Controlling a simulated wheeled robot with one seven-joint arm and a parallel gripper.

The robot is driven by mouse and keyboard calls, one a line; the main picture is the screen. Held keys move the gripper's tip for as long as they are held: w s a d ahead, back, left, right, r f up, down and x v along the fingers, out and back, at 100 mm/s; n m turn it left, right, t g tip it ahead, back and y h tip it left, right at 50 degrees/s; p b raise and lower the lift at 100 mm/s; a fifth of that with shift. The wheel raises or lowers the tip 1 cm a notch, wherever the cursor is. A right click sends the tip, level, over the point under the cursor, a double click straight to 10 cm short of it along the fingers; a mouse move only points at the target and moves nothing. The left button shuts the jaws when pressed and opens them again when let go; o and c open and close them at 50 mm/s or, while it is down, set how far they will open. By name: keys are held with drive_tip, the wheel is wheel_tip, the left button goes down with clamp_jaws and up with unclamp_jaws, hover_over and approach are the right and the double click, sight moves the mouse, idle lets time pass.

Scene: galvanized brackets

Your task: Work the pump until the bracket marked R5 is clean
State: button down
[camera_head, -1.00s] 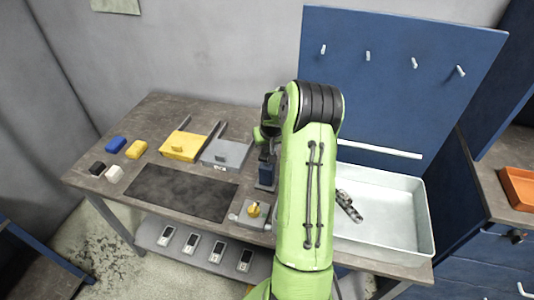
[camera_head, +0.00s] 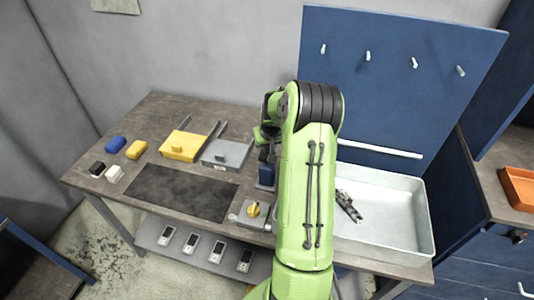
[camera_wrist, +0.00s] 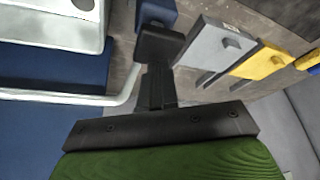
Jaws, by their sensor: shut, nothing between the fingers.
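A small grey bracket (camera_head: 348,206) with dark patches lies in the white tray (camera_head: 426,215), partly beside my arm. Its marking is too small to read, so I cannot tell if it is R5. A blue upright body (camera_head: 266,175), which looks like the pump, stands on the bench left of my arm. It also shows at the top of the wrist view (camera_wrist: 157,14). My gripper (camera_wrist: 160,45) is shut and empty, with its fingertips over or against this blue body. Contact is unclear. In the head view my arm largely hides the gripper.
Yellow (camera_head: 181,147) and grey (camera_head: 227,153) blocks stand behind a dark mat (camera_head: 180,192). A yellow knob (camera_head: 253,210) sits on a grey base near the front edge. Small coloured blocks lie far left. A blue pegboard (camera_head: 400,90) rises behind the tray.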

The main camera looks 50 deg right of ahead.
sight(267, 155)
drive_tip(key=shift+f+b, duration=1.7)
drive_tip(key=shift+f, duration=0.4)
drive_tip(key=shift+r+p, duration=1.35)
drive_tip(key=shift+r, duration=0.8)
drive_tip(key=shift+f, duration=0.1)
drive_tip(key=shift+f+b, duration=1.85)
drive_tip(key=shift+f, duration=0.15)
drive_tip(key=shift+r, duration=0.2)
drive_tip(key=shift+r+p, duration=1.3)
drive_tip(key=shift+r, duration=0.6)
